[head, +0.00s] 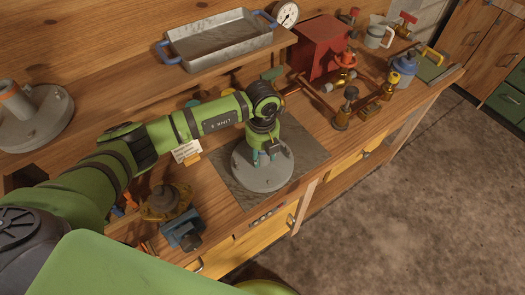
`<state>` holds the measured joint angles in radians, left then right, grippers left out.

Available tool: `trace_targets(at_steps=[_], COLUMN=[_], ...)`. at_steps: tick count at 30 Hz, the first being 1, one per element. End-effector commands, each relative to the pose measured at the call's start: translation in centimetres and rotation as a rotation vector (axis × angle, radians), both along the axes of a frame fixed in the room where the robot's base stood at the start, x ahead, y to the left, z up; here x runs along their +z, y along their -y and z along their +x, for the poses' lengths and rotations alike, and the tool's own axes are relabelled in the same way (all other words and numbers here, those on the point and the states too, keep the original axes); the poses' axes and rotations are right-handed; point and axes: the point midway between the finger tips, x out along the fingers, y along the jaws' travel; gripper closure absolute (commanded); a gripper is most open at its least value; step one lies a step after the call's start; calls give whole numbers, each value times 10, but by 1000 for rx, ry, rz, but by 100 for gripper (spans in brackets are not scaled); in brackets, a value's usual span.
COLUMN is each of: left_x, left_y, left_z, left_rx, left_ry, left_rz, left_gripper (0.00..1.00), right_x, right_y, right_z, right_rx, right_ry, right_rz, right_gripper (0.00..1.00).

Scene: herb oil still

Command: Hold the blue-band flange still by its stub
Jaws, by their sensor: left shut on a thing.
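The blue-band flange (262,180) is a wide grey disc lying flat on a dark square mat (226,178) on the bench. My left gripper (270,154) points down over the middle of the disc and is shut on its stub. The fingers hide most of the stub, and a small bit of blue shows by them. My right gripper is not in view.
A similar grey flange with an orange band (20,103) stands at the far left. A brass fitting (166,202) and a blue vise-like block (181,231) sit left of the mat. A metal tray (221,42) is on the shelf behind. Valves, pipes and a red box (320,47) crowd the right.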

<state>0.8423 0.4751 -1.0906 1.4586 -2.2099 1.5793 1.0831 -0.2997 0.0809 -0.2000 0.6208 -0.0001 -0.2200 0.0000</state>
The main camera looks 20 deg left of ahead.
Motion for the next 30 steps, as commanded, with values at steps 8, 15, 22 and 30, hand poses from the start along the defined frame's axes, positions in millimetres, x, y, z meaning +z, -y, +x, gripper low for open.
trace_targets(at_steps=[8, 15, 22, 30], left_x=[0, 0, 0, 20], left_y=[0, 0, 0, 0], left_z=[0, 1, 0, 1], left_rx=[182, 179, 177, 177], left_ry=[2, 2, 1, 4], left_rz=[1, 0, -1, -2], left_gripper=[100, 30, 30, 30], right_x=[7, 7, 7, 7], right_y=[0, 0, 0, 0], right_z=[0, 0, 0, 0], right_rx=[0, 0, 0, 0], right_ry=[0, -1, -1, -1], right_rz=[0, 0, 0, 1], right_gripper=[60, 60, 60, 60])
